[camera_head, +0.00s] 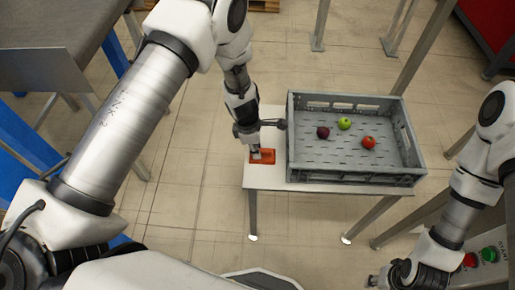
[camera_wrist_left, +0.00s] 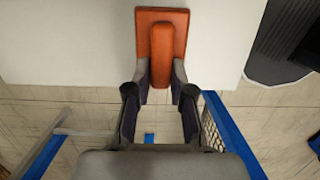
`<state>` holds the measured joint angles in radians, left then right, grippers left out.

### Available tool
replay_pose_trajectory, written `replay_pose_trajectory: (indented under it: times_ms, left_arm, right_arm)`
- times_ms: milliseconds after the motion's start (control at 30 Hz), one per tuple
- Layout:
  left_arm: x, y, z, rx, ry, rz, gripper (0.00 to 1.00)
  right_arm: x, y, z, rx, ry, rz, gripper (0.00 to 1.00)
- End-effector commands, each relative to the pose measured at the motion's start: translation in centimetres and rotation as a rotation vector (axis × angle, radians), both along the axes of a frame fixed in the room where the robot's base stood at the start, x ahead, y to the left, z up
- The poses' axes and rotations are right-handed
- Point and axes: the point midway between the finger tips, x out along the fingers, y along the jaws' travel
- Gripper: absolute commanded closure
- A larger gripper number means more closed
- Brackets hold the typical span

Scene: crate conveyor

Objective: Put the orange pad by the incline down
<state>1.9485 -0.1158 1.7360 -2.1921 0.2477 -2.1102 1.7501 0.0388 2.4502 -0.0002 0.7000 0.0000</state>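The orange pad (camera_head: 265,156) is at the left front corner of the white table (camera_head: 272,183), left of the grey crate. In the left wrist view the pad (camera_wrist_left: 161,18) has a raised orange grip bar (camera_wrist_left: 161,55). My left gripper (camera_head: 258,152) points down at it, and in the left wrist view its fingertips (camera_wrist_left: 161,76) close on both sides of the bar. I cannot tell whether the pad touches the table top. My right gripper (camera_head: 378,280) is low at the right, away from the table; its fingers are too small to read. No incline is clearly identifiable.
The grey crate (camera_head: 350,178) fills most of the table and holds a dark plum (camera_head: 323,132), a green apple (camera_head: 344,123) and a red apple (camera_head: 368,142). A conveyor (camera_head: 45,25) is at upper left. Red (camera_head: 470,260) and green (camera_head: 489,254) buttons are at lower right.

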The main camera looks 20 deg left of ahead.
Motion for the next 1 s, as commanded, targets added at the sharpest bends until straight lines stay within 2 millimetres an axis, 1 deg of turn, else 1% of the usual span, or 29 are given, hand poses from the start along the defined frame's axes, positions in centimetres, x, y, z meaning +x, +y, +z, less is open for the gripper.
replay_pose_trajectory:
  times_ms: [300, 433, 467, 567, 700, 800, 900, 1000]
  left_arm:
    - [0.0, 0.0, 0.0, 0.001, 0.001, 0.0, 0.55]
    - [0.0, 0.0, 0.8, 0.0, -0.001, 0.0, 0.55]
    - [0.0, 0.1, 1.2, 0.0, -0.001, 0.001, 0.55]
    - [-0.1, 0.4, 3.3, 0.0, -0.002, 0.001, 0.55]
    - [-0.2, 1.1, 7.1, 0.0, -0.003, 0.001, 0.55]
    - [-0.4, 1.5, 9.5, 0.0, -0.003, 0.0, 0.55]
    - [-0.5, 1.8, 11.1, 0.0, 0.0, 0.0, 0.55]
    - [-0.6, 2.0, 11.9, 0.0, 0.0, 0.0, 0.55]
  right_arm:
    - [0.0, 0.0, 0.0, 0.0, 0.0, -0.001, 0.6]
    - [0.0, 0.0, 0.4, 0.0, 0.0, -0.001, 0.6]
    - [0.0, 0.0, 0.4, 0.0, 0.0, -0.001, 0.6]
    - [0.0, 0.0, 0.5, 0.0, 0.0, -0.001, 0.6]
    - [0.0, 0.0, 0.9, 0.0, 0.0, -0.001, 0.6]
    - [0.0, 0.0, 1.2, 0.0, 0.0, -0.001, 0.6]
    - [0.0, 0.0, 1.3, 0.0, 0.0, -0.001, 0.6]
    - [0.0, 0.0, 1.4, 0.0, 0.0, -0.001, 0.6]
